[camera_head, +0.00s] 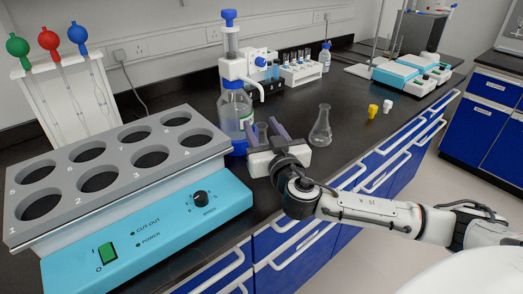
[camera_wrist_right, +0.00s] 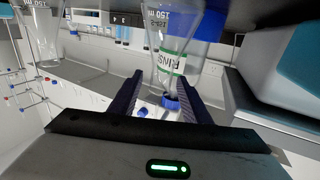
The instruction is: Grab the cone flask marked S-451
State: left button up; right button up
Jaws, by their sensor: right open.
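A clear cone flask (camera_head: 262,130) stands at the fingers of my right gripper (camera_head: 264,128), in front of the rinse bottle. In the right wrist view it appears upside down as a clear flask (camera_wrist_right: 172,32) with "150 ML" and a small code that I cannot read surely. My right gripper (camera_wrist_right: 163,82) is open, its dark fingers pointing towards this flask; contact cannot be told. A second cone flask (camera_head: 321,128) stands to the right on the bench, and it also shows at the wrist view's upper left (camera_wrist_right: 42,35). My left gripper is not in view.
A blue-capped rinse bottle (camera_head: 235,108) stands close behind the flask. The blue and grey heating bath (camera_head: 175,215) lies left of my gripper. Yellow (camera_head: 373,111) and white (camera_head: 387,106) small items are to the right. The bench's front edge runs below my gripper.

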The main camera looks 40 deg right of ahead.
jog(key=shift+w, duration=0.15)
grip_shut()
jog(key=shift+r, duration=0.1)
